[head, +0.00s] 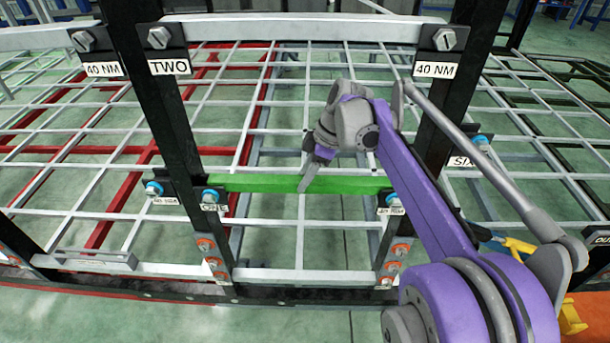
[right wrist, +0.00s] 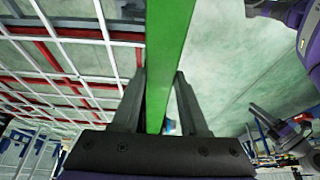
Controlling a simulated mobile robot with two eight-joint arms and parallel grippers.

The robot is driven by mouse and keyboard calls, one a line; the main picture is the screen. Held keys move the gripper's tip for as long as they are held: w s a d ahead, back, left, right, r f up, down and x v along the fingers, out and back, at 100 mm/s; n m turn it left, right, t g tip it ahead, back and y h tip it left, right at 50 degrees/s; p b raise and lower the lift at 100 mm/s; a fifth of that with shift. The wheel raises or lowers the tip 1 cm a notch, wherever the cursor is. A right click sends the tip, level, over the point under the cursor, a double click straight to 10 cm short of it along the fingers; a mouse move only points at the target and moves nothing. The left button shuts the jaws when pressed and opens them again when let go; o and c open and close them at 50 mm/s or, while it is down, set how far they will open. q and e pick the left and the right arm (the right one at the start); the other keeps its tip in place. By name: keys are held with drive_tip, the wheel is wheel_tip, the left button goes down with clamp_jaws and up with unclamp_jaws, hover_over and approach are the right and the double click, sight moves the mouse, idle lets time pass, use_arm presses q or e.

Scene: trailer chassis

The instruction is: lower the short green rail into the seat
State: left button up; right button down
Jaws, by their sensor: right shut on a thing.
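The short green rail (head: 255,184) lies level between two black posts in the head view. Its left end is at the bracket labelled ONE (head: 213,208), beside a blue bolt. Its right end is at the bracket (head: 390,210) on the right post, also with a blue bolt. Whether the rail rests fully in the brackets I cannot tell. My right gripper (head: 308,180) is shut on the rail near its middle, from above. In the right wrist view the rail (right wrist: 168,50) runs between the two fingers (right wrist: 158,110). My left gripper does not show clearly.
Black posts (head: 160,90) stand on both sides of the rail. A grey upper rail (head: 300,28) spans between brackets labelled TWO and 40 NM. Orange-ringed bolts (head: 207,245) sit below the brackets. A grey and red lattice (head: 100,150) lies behind. A yellow object (head: 520,247) is at the right.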

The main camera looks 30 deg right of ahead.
drive_tip(key=shift+f, duration=0.25)
drive_tip(key=shift+c, duration=1.8)
unclamp_jaws()
drive_tip(key=v, duration=0.7)
drive_tip(key=shift+s+r, duration=0.15)
drive_tip(key=shift+r, duration=0.1)
